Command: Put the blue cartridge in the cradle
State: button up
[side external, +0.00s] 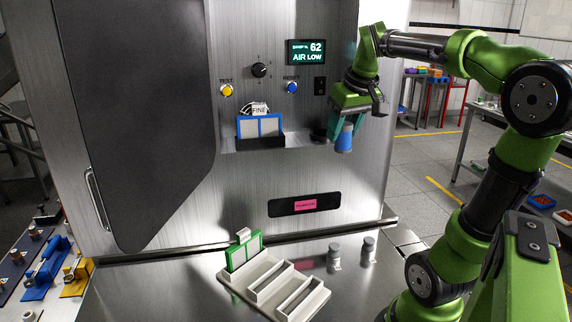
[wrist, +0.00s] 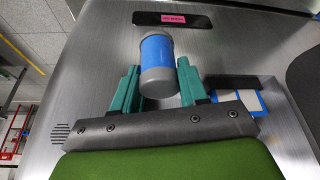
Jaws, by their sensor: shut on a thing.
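The blue cartridge (side external: 344,139) is a cylinder with a blue band and grey ends. My gripper (side external: 345,126) is shut on it and holds it in the air in front of the steel machine, right of the shelf. In the wrist view the cartridge (wrist: 157,62) sits between the two teal fingers of my gripper (wrist: 158,84), its far end sticking out beyond them. I cannot tell for sure which part is the cradle. A dark round piece (side external: 318,135) shows at the shelf's right end, partly unclear.
A blue-framed panel (side external: 259,127) labelled FINE stands in a black holder on the shelf (side external: 229,145). Below, a slotted white tray (side external: 312,301) holds a green-framed panel (side external: 239,256). Two grey cylinders (side external: 334,254) (side external: 368,246) stand right of it. The large dark door (side external: 140,110) is at left.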

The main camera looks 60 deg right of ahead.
aim_at(352, 123)
jog(key=s+r+m, duration=0.1)
jog(key=s+r, duration=0.1)
jog(key=r, duration=0.1)
jog(key=shift+s, duration=0.15)
jog(key=shift+d+r+m, duration=0.2)
jog(key=shift+d+m, duration=0.05)
jog(key=shift+m, duration=0.15)
jog(key=w+d, duration=0.3)
jog(key=w, duration=0.1)
jog(key=w+d+f, duration=0.1)
jog(key=w+d, duration=0.2)
jog(key=w, duration=0.1)
jog(key=w+d, duration=0.3)
jog(key=shift+w+f, duration=0.25)
jog(key=shift+w, duration=0.15)
jog(key=shift+w+d+f, duration=0.15)
jog(key=shift+f, duration=1.6)
jog(key=shift+f, duration=0.1)
jog(key=o, duration=1.1)
